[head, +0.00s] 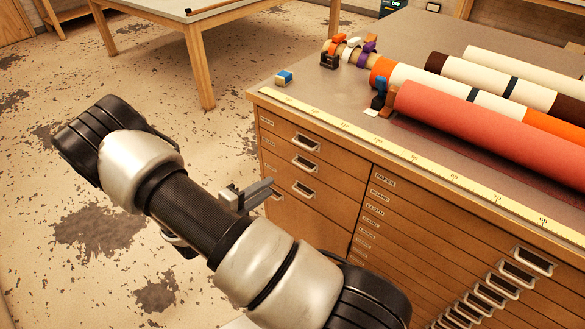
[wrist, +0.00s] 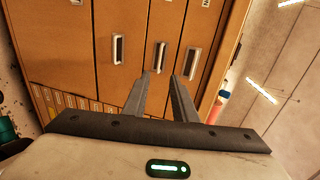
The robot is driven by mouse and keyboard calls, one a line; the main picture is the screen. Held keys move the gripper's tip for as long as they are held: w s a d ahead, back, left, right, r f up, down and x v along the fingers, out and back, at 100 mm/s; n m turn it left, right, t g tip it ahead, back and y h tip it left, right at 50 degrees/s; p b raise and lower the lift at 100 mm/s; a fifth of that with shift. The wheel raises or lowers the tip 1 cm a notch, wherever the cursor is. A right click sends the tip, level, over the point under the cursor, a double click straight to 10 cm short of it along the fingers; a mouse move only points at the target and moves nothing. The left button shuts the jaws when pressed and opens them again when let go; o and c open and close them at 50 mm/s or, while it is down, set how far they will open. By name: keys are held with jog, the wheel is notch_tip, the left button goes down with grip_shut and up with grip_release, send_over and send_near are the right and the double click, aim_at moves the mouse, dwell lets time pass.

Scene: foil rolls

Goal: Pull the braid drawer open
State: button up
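The wooden drawer cabinet (head: 345,205) stands right of my arm in the head view. Its drawers look flush and shut. Small labels sit on the drawer fronts, but I cannot read which one says braid. My gripper (head: 258,190) is in front of the left column of drawers. In the wrist view my gripper (wrist: 163,75) is open and empty, with its two fingers apart. The middle metal handle (wrist: 160,56) of three lies just beyond the fingertips, between their lines. I cannot tell whether a finger touches it.
Other handles (wrist: 118,48) and (wrist: 193,62) flank the middle one. On the cabinet top lie a yellow ruler (head: 420,165) along the front edge and several rolls, including a red roll (head: 480,118). A wooden table (head: 200,35) stands behind. The floor at left is free.

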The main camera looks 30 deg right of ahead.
jog(key=b+x, duration=0.1)
jog(key=x, duration=1.4)
jog(key=shift+b, duration=0.3)
jog(key=shift+w+d+f, duration=0.1)
grip_shut()
dwell(0.5)
